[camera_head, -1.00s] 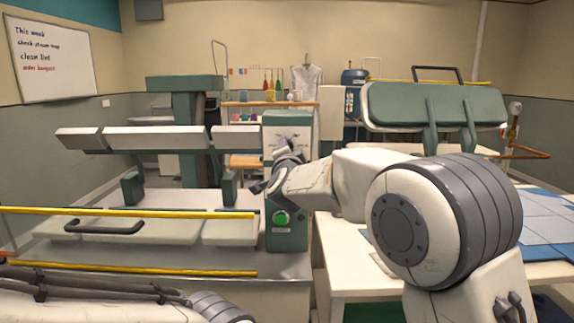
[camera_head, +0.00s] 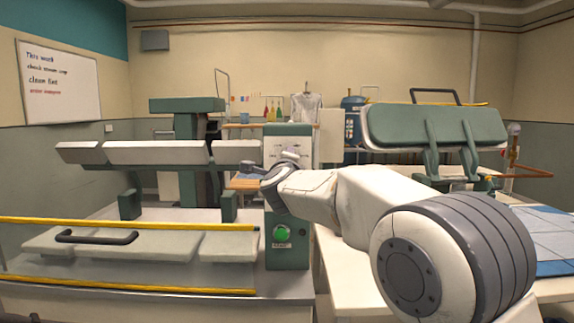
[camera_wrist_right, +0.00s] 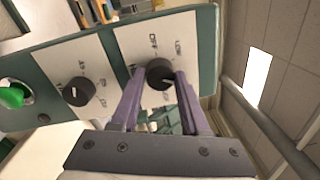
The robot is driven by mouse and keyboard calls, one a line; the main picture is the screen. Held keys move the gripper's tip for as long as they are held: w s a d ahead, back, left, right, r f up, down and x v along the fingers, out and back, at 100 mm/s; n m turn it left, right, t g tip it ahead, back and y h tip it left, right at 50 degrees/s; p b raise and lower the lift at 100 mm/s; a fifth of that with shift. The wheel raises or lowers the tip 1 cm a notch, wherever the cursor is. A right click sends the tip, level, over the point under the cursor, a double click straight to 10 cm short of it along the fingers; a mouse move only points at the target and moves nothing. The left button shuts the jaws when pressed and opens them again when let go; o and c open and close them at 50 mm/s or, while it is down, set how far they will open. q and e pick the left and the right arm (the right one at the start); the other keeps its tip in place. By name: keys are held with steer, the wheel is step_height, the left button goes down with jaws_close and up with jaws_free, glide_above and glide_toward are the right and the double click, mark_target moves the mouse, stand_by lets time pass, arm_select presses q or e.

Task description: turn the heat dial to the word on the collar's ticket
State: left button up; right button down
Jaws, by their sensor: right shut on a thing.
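The green control box (camera_head: 288,248) stands at the right end of the press, with a white plate on its upper front. In the right wrist view a black dial (camera_wrist_right: 160,74) on this plate sits between the two purple fingers of my right gripper (camera_wrist_right: 157,82), which is shut on it. Small words ring the dial, sideways and hard to read. A second black dial (camera_wrist_right: 77,92), with a white pointer mark, is apart to the left. In the head view my right gripper (camera_head: 281,168) hides part of the plate. No collar or ticket is readable. My left gripper is out of view.
A green button (camera_head: 281,233) is low on the box; it also shows in the wrist view (camera_wrist_right: 13,96). The press with yellow bars (camera_head: 130,224) fills the left. A second raised press (camera_head: 435,128) and a table with blue cloth (camera_head: 548,235) are at the right.

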steer(key=shift+m, duration=0.3)
steer(key=shift+c, duration=2)
jaws_free()
steer(key=s+b, duration=0.2)
steer(key=s, duration=0.8)
steer(key=shift+s+a+f, duration=0.15)
steer(key=shift+s+f, duration=0.05)
steer(key=shift+f, duration=0.1)
